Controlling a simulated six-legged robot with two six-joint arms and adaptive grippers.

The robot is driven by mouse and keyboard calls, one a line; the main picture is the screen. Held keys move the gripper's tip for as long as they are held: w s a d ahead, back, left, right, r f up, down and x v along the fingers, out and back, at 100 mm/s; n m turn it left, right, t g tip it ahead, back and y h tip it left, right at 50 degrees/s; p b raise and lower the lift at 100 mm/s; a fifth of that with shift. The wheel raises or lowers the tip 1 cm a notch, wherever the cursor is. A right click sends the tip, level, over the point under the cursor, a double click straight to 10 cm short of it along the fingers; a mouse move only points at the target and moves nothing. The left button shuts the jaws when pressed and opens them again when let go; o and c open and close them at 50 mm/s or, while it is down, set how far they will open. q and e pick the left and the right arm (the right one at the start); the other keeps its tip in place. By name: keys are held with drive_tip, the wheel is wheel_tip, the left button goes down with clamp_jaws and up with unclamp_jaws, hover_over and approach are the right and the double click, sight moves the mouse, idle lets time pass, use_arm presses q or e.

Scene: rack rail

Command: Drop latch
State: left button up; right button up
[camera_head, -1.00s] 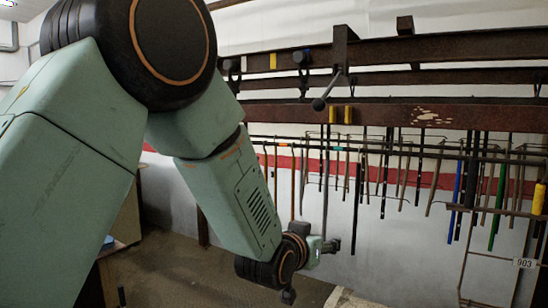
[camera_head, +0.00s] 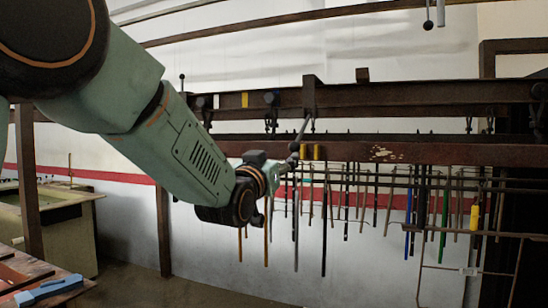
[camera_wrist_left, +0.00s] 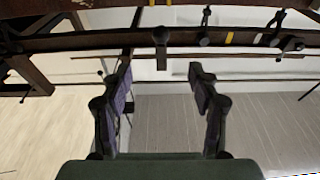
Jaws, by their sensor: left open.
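The latch (camera_head: 302,127) looks like a thin slanted grey lever with a dark knob at its lower end, hanging by an upright bracket on the rusty brown rail. My left gripper (camera_head: 284,166) is just below and left of that knob in the head view. Whether they touch cannot be told there. In the left wrist view, my left gripper (camera_wrist_left: 162,100) is open, with nothing between its fingers. A dark bracket with a round knob (camera_wrist_left: 160,36) shows beyond the gap, apart from the fingers; I cannot tell if it is the latch. My right gripper is not in view.
Several hanging rods (camera_head: 323,225) fill the space below. A workbench with a blue tool (camera_head: 48,291) stands at the lower left. The floor between is clear.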

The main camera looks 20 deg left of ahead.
sight(293, 149)
use_arm(q)
drive_tip(key=p+x, duration=0.2)
drive_tip(key=x, duration=0.2)
drive_tip(key=p+x, duration=0.3)
drive_tip(key=x, duration=0.2)
drive_tip(key=f+p+x, duration=0.1)
drive_tip(key=p+x, duration=0.1)
drive_tip(key=x, duration=0.2)
drive_tip(key=shift+w+a+r, duration=0.15)
drive_tip(key=shift+w+a, duration=0.05)
drive_tip(key=shift+w, duration=0.3)
drive_tip(key=shift+w+d+r+p, duration=0.15)
drive_tip(key=shift+d+r+p, duration=0.15)
drive_tip(key=shift+p, duration=0.15)
drive_tip(key=shift+w+a+f, duration=0.2)
drive_tip(key=shift+w+f, duration=0.1)
drive_tip(key=shift+w, duration=0.05)
drive_tip(key=shift+c, duration=1.3)
drive_tip(key=shift+s+d, duration=0.1)
drive_tip(key=shift+s, duration=0.2)
drive_tip(key=c, duration=0.7)
drive_tip(key=shift+w, duration=0.1)
drive_tip(key=shift+c, duration=0.2)
